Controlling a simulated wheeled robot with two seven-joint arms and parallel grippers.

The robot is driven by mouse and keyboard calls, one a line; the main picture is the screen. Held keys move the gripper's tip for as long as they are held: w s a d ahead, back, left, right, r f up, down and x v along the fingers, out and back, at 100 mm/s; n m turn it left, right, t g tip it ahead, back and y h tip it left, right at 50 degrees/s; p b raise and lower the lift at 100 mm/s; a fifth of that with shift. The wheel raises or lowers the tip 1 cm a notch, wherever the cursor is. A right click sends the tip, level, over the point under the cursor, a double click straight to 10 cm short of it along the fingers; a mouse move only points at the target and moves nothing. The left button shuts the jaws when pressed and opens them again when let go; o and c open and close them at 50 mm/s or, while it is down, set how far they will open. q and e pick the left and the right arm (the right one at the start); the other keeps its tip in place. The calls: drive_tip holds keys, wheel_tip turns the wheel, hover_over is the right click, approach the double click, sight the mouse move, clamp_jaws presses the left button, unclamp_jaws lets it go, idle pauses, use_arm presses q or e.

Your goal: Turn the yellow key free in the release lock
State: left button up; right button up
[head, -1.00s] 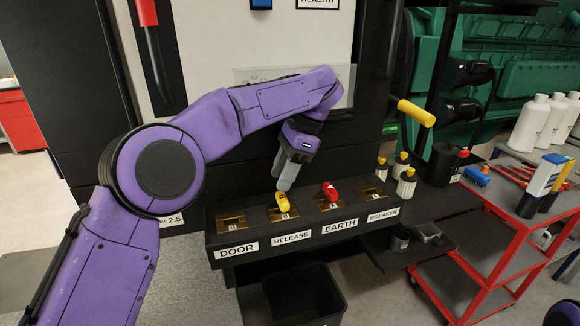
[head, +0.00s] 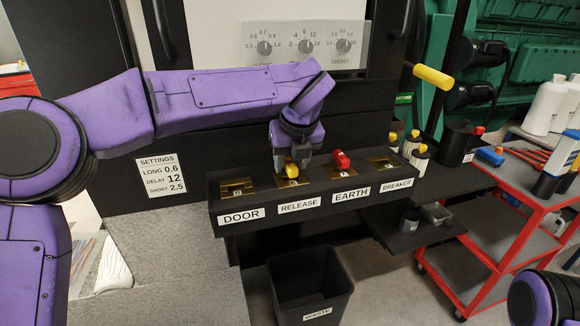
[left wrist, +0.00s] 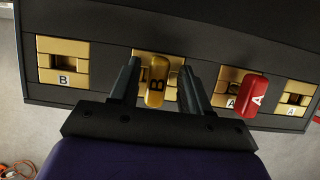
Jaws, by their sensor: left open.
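The yellow key (head: 291,168) sits upright in the RELEASE lock, the second from the left on the black lock panel (head: 229,203). My left gripper (head: 291,160) is over the key from above. In the left wrist view its two fingers (left wrist: 157,84) stand open, one on each side of the key, with a gap to the right finger. A red key (head: 341,160) marked A sits in the EARTH lock. My right gripper is not in view.
The DOOR lock (head: 237,188) and BREAKER lock (head: 383,164) hold no key. White bottles with coloured caps (head: 419,156) stand right of the panel. A black waste bin (head: 312,282) is below. A red cart (head: 500,240) stands at the right.

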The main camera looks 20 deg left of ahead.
use_arm(q)
drive_tip(key=shift+s+r, duration=0.2)
drive_tip(key=shift+s, duration=0.1)
drive_tip(key=shift+w+f, duration=0.1)
drive_tip(key=shift+w, duration=0.1)
clamp_jaws()
drive_tip(key=n+g+y, duration=0.1)
drive_tip(key=n, duration=0.2)
drive_tip(key=shift+n+p, duration=0.3)
drive_tip(key=shift+p, duration=0.1)
drive_tip(key=n+g+p, duration=0.1)
drive_tip(key=n, duration=0.3)
drive_tip(key=n+g+p, duration=0.2)
drive_tip(key=n, duration=0.2)
drive_tip(key=n+g+p, duration=0.1)
drive_tip(key=n+p, duration=0.1)
drive_tip(key=n, duration=0.2)
drive_tip(key=shift+r+g+y, duration=0.3)
drive_tip(key=shift+g+y, duration=0.1)
drive_tip(key=shift+f+n, duration=0.1)
drive_tip(key=shift+n, duration=0.9)
drive_tip(key=shift+f+n+g, duration=0.15)
drive_tip(key=shift+n+g, duration=0.25)
drive_tip(key=shift+n, duration=0.1)
